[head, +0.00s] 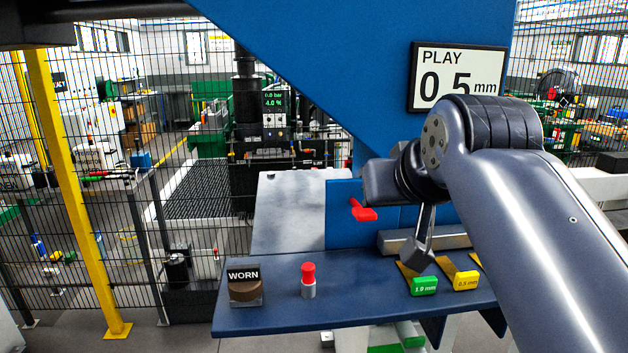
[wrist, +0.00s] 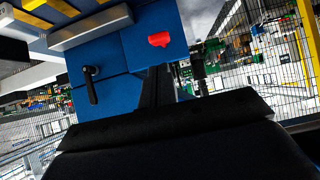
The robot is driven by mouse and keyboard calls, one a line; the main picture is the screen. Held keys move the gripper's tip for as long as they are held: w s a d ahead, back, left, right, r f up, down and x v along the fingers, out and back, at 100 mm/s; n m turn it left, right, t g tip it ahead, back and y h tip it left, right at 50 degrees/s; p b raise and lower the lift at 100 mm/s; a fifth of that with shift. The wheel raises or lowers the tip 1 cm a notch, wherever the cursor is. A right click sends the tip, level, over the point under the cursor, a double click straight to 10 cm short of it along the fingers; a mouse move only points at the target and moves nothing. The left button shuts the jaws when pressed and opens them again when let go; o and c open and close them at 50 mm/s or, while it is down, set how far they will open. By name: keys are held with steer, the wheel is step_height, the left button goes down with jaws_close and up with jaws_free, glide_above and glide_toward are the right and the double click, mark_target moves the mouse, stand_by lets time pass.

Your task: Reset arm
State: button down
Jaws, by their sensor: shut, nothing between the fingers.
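My gripper (head: 380,183) is raised in front of the blue machine, above the dark blue shelf (head: 270,312). In the head view its fingers are hidden. In the wrist view its narrow dark fingers (wrist: 157,88) stand together, shut and empty, beyond the large black body at the bottom. My arm (head: 535,215) reaches in from the right and is bent at the wrist. The red lever (head: 362,212) on the blue panel is left of and below my gripper; it also shows in the wrist view (wrist: 160,39).
A black handle (wrist: 90,85) sits on the blue panel. A display (head: 457,78) reads PLAY 0.5 mm. Mesh fencing (head: 110,150) stands left.

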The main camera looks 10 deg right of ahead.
steer(key=w+g+p, duration=0.1)
steer(key=w+p, duration=0.2)
steer(key=w+g+p, duration=0.1)
steer(key=w+p, duration=0.2)
steer(key=w+g+p, duration=0.1)
steer(key=w+p, duration=0.2)
steer(key=w, duration=0.1)
steer(key=shift+f+g, duration=0.3)
steer(key=shift+r, duration=0.3)
steer(key=v, duration=0.5)
steer(key=shift+r, duration=0.1)
glide_above(367, 212)
steer(key=f, duration=0.5)
steer(key=shift+w+f+b, duration=0.35)
steer(key=shift+f, duration=0.05)
steer(key=shift+s+b, duration=0.2)
steer(key=shift+b, duration=0.1)
steer(key=shift+s, duration=0.15)
